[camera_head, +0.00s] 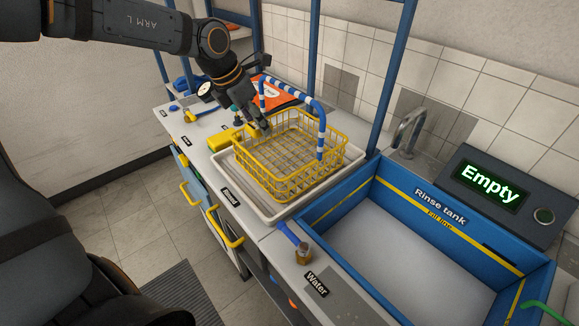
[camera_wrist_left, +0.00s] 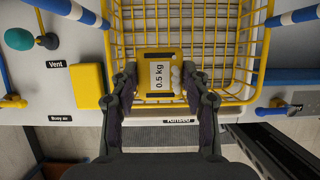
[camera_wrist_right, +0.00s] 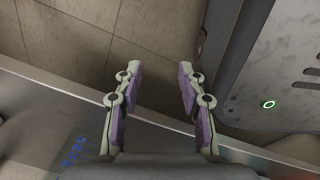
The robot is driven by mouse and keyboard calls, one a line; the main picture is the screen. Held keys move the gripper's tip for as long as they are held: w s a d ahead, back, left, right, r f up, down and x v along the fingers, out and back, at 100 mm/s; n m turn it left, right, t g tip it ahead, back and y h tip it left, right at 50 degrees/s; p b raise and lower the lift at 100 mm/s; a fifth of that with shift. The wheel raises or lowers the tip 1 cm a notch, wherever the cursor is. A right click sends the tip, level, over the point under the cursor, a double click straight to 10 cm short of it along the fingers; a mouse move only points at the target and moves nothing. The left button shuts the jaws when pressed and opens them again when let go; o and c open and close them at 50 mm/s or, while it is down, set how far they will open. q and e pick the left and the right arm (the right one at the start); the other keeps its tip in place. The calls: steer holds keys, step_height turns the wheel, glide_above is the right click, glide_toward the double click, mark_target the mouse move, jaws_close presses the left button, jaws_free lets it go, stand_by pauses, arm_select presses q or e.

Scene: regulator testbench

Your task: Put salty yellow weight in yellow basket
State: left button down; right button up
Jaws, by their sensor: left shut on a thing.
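The yellow weight (camera_wrist_left: 159,58), marked "0.5 kg" with whitish crust on its right side, is between the fingers of my left gripper (camera_wrist_left: 160,75). In the head view my left gripper (camera_head: 259,128) is above the left rim of the yellow basket (camera_head: 290,191); the weight is hard to make out there. The basket is an open yellow wire basket with a blue-and-white striped handle, and it also shows in the left wrist view (camera_wrist_left: 225,97). Its visible floor looks empty. My right gripper (camera_wrist_right: 156,72) is open and empty in the right wrist view, above a counter edge and floor.
The basket stands in a white tray (camera_head: 277,215). Another yellow block (camera_head: 224,139) lies left of the basket, and it shows in the left wrist view (camera_wrist_left: 88,87). The blue rinse tank (camera_head: 350,200) is at right, beside a display (camera_head: 490,185) reading "Empty". The striped handle rises near the gripper.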

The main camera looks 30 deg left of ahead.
arm_select(q)
steer(key=shift+w, duration=0.15)
glide_above(265, 159)
steer(key=s, duration=0.1)
steer(key=f, duration=0.6)
steer(key=shift+s+a, duration=0.1)
steer(key=shift+a, duration=0.2)
steer(key=shift+s+f, duration=0.2)
steer(key=shift+f, duration=0.25)
step_height(265, 159, down, 2)
steer(key=shift+f, duration=0.25)
steer(key=shift+w+f, duration=0.15)
steer(key=shift+f, duration=0.15)
steer(key=c, duration=0.7)
jaws_free()
steer(key=shift+o, duration=0.2)
arm_select(e)
steer(key=shift+w+a+f, duration=0.1)
steer(key=shift+w+f, duration=0.1)
steer(key=shift+w, duration=0.5)
